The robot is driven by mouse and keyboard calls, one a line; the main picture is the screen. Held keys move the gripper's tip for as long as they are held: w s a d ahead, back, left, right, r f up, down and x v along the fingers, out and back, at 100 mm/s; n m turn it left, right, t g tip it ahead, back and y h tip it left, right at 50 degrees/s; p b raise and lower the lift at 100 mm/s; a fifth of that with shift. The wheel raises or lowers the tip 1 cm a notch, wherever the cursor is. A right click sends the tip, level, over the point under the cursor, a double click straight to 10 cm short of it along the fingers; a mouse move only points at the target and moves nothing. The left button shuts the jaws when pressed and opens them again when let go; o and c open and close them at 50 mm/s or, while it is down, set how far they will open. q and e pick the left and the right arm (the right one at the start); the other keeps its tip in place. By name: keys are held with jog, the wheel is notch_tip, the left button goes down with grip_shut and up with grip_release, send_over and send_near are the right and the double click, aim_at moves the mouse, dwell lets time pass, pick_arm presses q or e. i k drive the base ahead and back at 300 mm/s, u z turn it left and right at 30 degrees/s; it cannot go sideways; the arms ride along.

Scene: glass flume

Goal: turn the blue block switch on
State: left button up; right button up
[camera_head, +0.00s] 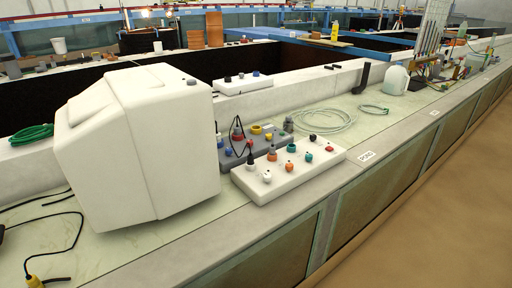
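A white box (298,173) with several small coloured knobs lies on the bench to the right of a large white casing. Behind it is a grey box (229,160) with red, yellow, orange and blue fittings. A small blue fitting (220,143) sits at the left end of the grey box, next to the casing. I cannot tell whether it is the blue block switch, nor its on or off state. Neither of my grippers is in view.
The large white casing (140,145) fills the left of the bench and may hide things behind it. A pale coiled hose (322,120) lies behind the boxes. Black cables and a yellow plug (36,281) lie at lower left. Bench along the front edge is mostly clear.

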aim_at(228, 150)
jog(key=z, duration=1.5)
jog(key=i, duration=1.8)
jog(key=u, duration=3.2)
